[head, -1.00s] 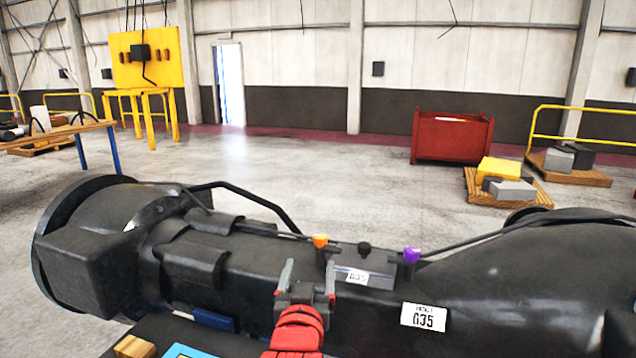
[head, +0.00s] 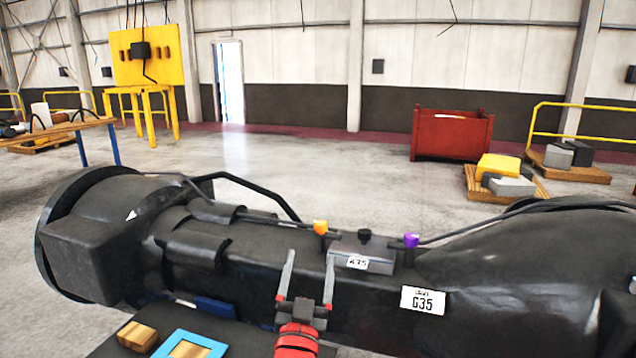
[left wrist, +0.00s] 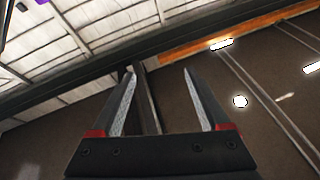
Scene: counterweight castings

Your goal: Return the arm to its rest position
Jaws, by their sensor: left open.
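My left gripper (head: 311,257) is in the lower middle of the head view, its two grey fingers apart and pointing up. In that view it overlaps the near side of the large black casting (head: 500,262). I cannot tell the gap between them. In the left wrist view the gripper (left wrist: 158,72) is open with nothing between its fingers. My right gripper is not in view.
A blue-edged item (head: 205,341) and a wooden block (head: 137,336) lie at the bottom left. Beyond are a red bin (head: 450,136) and open floor.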

